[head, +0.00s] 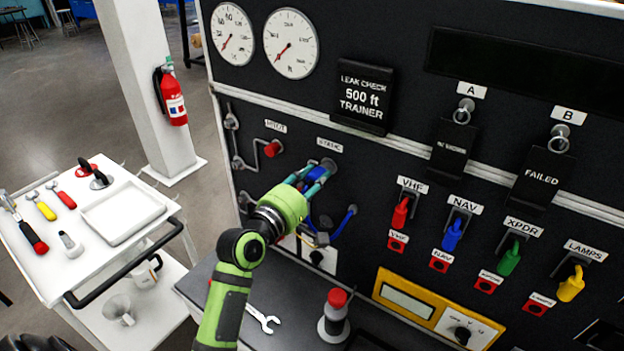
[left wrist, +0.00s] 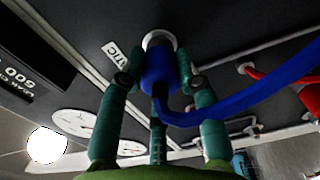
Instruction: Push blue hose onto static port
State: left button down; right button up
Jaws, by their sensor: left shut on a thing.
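My left gripper (head: 316,180) is at the panel just below the STATIC label (head: 329,145). Its teal fingers are shut around the blue hose's end fitting (left wrist: 158,70), with fingers on both sides in the left wrist view. The fitting points at the static port (left wrist: 159,39), whose silver ring shows right behind it. The fitting overlaps the ring in view; I cannot tell how far it is on. The blue hose (left wrist: 245,98) runs off to the right in the wrist view. In the head view its loop (head: 345,224) hangs below the gripper. My right gripper is not in view.
A red fitting (head: 272,149) sits at the PITOT port, left of the static port. A dark shelf below holds a wrench (head: 263,319) and a red-topped bottle (head: 335,316). A white tool cart (head: 40,265) stands at left. Coloured switches (head: 452,235) line the panel's right.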

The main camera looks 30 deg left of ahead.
pick_arm(q)
jog(key=shift+r, duration=0.35)
jog(key=c, duration=0.9)
grip_release()
jog(key=shift+w, duration=0.1)
jog(key=shift+c, duration=0.2)
jog(key=shift+o, duration=0.7)
jog(key=shift+w+f, duration=0.1)
jog(key=shift+w, duration=0.1)
jog(key=shift+w+d+f, duration=0.1)
jog(key=shift+w+f, duration=0.1)
jog(key=shift+w, duration=0.05)
jog(key=shift+o, duration=0.8)
jog(key=shift+s, duration=0.35)
